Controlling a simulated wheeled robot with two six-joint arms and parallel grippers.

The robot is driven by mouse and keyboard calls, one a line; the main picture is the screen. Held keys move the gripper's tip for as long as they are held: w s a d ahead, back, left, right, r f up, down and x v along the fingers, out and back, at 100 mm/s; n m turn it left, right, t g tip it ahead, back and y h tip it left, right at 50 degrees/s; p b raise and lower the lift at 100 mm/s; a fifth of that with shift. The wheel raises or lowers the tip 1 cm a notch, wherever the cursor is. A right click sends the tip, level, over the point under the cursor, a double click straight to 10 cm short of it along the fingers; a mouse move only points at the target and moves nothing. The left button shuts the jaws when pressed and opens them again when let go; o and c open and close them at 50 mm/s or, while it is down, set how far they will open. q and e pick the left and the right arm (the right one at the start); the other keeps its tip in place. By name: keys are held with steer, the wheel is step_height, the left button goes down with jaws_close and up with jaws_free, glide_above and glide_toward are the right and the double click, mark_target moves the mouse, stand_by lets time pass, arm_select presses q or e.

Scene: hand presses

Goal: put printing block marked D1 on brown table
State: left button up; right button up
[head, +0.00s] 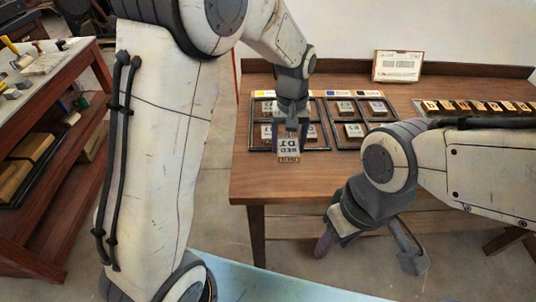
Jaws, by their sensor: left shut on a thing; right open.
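The printing block marked D1 (288,149) shows its pale label with RED above D1, upside down in the picture. My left gripper (292,122) is shut on it from above. The block is over the front left part of the brown table (345,178), in front of the left tray; I cannot tell whether it touches the tabletop. My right gripper (368,252) is open and empty, low in front of the table's front edge.
Two dark-framed trays (334,140) with several blocks stand behind the block. A rack of small blocks (480,106) is at the right, and a framed sign (398,66) at the back. A wooden workbench (62,82) with shelves is at the left. The tabletop's front strip is bare.

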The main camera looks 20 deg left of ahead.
arm_select(q)
glide_above(250, 173)
step_height(250, 173, down, 6)
steer(key=shift+s+f, duration=0.1)
steer(key=shift+f, duration=2.15)
steer(key=shift+f, duration=0.1)
steer(key=o, duration=1.4)
steer(key=shift+o, duration=0.2)
